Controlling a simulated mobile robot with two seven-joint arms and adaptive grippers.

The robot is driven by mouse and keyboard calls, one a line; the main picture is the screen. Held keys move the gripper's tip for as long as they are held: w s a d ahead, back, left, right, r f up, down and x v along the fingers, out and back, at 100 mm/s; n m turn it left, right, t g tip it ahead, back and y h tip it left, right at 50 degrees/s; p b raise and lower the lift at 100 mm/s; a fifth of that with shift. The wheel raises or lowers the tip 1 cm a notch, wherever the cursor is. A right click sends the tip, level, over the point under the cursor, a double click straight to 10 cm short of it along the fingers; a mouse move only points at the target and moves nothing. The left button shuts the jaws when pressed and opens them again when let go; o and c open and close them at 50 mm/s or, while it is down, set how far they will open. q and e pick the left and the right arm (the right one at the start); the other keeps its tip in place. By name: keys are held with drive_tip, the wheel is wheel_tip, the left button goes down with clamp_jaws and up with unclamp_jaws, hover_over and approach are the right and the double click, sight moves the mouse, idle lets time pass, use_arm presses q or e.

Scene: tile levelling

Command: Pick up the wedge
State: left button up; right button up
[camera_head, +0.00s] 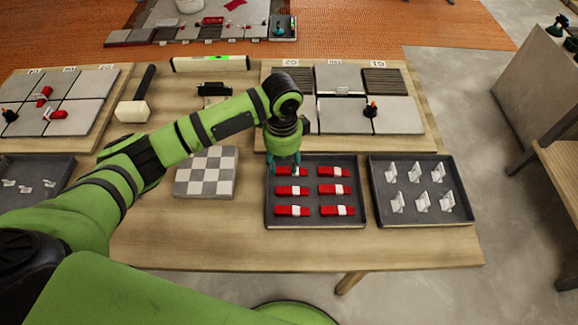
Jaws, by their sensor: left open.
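Several red wedges with white middles lie in two columns in a dark tray (316,222). My left gripper (285,168) points down over the tray's back left corner, above or around the back left wedge (292,172). That wedge is partly hidden by the fingers; I cannot tell whether they touch it. The gripper is open. Other wedges, such as the front left one (292,211) and the back right one (334,171), lie flat and uncovered. My right gripper is not in view.
A dark tray of white clips (420,190) stands to the right. A checkered tile block (206,173) lies left of the wedge tray. Behind are tiled boards (365,112), a spirit level (210,63) and a mallet (133,109). The table's front strip is clear.

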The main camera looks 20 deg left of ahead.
sight(284, 172)
use_arm(q)
wheel_tip(284, 172, down, 4)
drive_tip(key=shift+w+r, duration=0.1)
drive_tip(key=shift+r, duration=0.05)
drive_tip(key=shift+a+f, duration=0.1)
drive_tip(key=shift+f, duration=0.1)
drive_tip(key=c, duration=0.6)
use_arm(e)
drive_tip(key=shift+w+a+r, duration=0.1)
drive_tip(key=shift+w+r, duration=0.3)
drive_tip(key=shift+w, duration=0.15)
